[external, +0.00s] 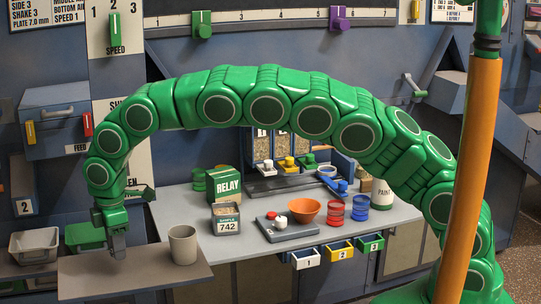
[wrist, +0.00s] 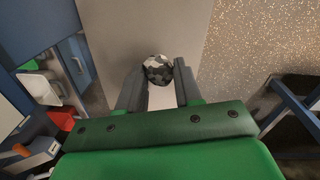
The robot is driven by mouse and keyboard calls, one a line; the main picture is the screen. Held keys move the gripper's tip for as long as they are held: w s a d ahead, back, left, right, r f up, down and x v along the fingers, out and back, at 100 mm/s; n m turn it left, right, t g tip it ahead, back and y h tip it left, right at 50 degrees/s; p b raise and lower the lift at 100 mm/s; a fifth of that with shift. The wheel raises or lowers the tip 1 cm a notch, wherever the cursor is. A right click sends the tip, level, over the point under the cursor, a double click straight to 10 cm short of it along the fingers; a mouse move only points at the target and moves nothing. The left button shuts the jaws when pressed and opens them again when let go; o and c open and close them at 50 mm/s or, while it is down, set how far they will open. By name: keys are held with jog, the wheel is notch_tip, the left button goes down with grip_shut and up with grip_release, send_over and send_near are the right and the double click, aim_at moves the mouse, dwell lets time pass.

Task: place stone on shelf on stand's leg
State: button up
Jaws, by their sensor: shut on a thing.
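My gripper (external: 117,252) is low at the left in the external view, over the left part of a flat grey-brown shelf (external: 85,284). In the wrist view my gripper (wrist: 158,84) is shut on a dark and light mottled stone (wrist: 158,68), held between the fingertips. A pale flat surface (wrist: 150,22), apparently the shelf, lies behind the stone in the wrist view. The stone cannot be made out in the external view. I cannot tell whether it touches the shelf. How the shelf is attached is hidden.
A grey cup (external: 183,246) stands on the shelf, right of my gripper. An orange post (external: 470,180) stands at right. Speckled floor (wrist: 255,45) shows beyond the shelf edge.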

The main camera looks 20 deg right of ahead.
aim_at(115, 274)
jog(key=shift+w+a+f, duration=0.25)
jog(key=shift+a+f, duration=0.2)
jog(key=shift+f, duration=0.2)
jog(key=shift+w+a+f, duration=0.2)
jog(key=shift+a+f, duration=0.2)
jog(key=shift+f, duration=1.6)
jog(key=o, duration=1.1)
jog(key=shift+f, duration=0.1)
jog(key=shift+c, duration=0.2)
jog(key=r, duration=1.2)
jog(key=shift+s+d+r, duration=0.15)
jog(key=shift+s, duration=0.25)
